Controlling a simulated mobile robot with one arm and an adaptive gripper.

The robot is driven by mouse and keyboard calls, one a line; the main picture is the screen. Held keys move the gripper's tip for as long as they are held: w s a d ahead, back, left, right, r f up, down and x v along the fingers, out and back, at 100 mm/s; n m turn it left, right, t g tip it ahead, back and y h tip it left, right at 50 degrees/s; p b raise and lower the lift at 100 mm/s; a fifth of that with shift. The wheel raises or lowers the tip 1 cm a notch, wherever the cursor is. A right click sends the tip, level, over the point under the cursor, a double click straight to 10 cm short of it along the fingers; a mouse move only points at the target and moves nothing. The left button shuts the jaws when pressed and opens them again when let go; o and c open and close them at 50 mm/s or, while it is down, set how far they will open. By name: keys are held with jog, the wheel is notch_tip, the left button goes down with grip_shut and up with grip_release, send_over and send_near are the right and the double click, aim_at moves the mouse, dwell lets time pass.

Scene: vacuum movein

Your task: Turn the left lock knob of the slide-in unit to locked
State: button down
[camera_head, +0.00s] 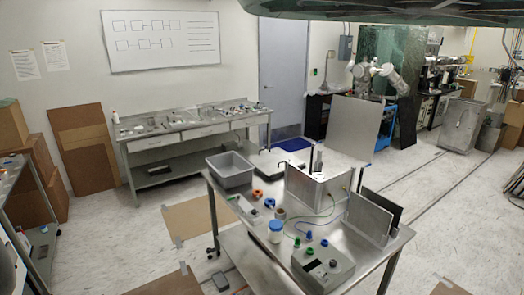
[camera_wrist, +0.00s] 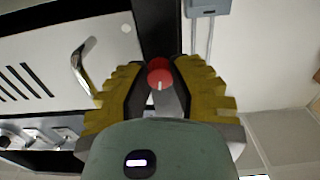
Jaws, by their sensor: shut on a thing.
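In the wrist view a round red lock knob (camera_wrist: 159,66) with a short white mark on its lower face sits against a black strip (camera_wrist: 158,28). My gripper (camera_wrist: 160,80) has its two yellow ridged fingers on either side of the knob, shut on it. The white mark runs up and down in the picture. Left of the fingers is a pale unit panel (camera_wrist: 50,32) with black slots and a bent silver handle (camera_wrist: 82,66). My gripper does not show in the head view, and I cannot pick out the knob there.
In the wrist view a grey box (camera_wrist: 208,7) with cables is at top right, by a pale wall. Metal fittings (camera_wrist: 35,137) show at lower left. In the head view a cluttered steel table (camera_head: 388,248) stands in front, with a workbench (camera_head: 165,142) behind and floor between.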

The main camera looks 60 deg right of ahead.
jog(key=shift+m+b, duration=3.3)
jog(key=shift+m, duration=4.7)
jog(key=shift+f, duration=0.1)
jog(key=c, duration=0.7)
grip_release()
jog(key=shift+c, duration=0.2)
notch_tip(320, 180, up, 10)
